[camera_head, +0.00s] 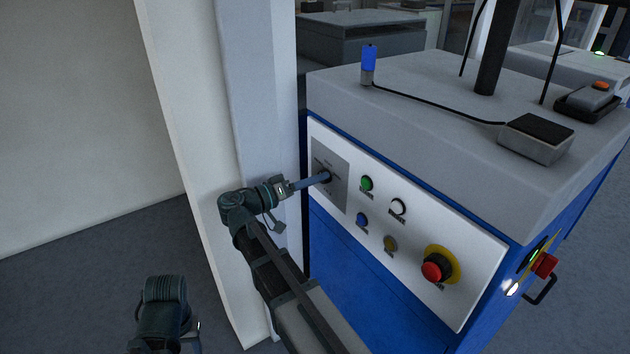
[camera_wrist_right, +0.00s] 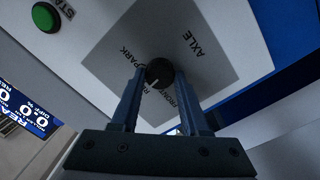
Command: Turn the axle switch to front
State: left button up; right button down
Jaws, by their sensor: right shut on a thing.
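The axle switch (camera_wrist_right: 158,72) is a dark round knob on a grey plate (camera_wrist_right: 110,60) marked AXLE, with PARK and partly covered words around it. In the head view the grey plate (camera_head: 333,163) is at the left end of the white control panel. My right gripper (camera_head: 325,178) reaches the knob from the left. In the right wrist view its two fingers (camera_wrist_right: 160,78) are closed on the knob's sides. A pale mark shows on the knob's lower part, but I cannot tell surely which word it points at. My left gripper is out of view; only part of my left arm shows.
The white panel (camera_head: 465,285) also carries a green button (camera_head: 366,183), a white one (camera_head: 398,207), a blue one (camera_head: 361,220), a yellow one (camera_head: 390,245) and a red emergency stop (camera_head: 436,267). A white pillar (camera_head: 190,130) stands close left of the blue cabinet.

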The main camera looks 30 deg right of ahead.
jog(key=n, duration=0.5)
jog(key=n+b, duration=0.1)
jog(key=n, duration=0.4)
jog(key=shift+f+n+t+h, duration=0.1)
jog(key=shift+n+t+h, duration=0.2)
jog(key=shift+n, duration=0.3)
jog(key=shift+c, duration=2)
grip_release()
jog(key=shift+a, duration=0.1)
jog(key=a, duration=1.3)
jog(key=shift+s+a+f+b, duration=0.3)
jog(key=shift+s+f+b, duration=0.05)
jog(key=shift+f+b, duration=0.05)
jog(key=shift+d, duration=0.1)
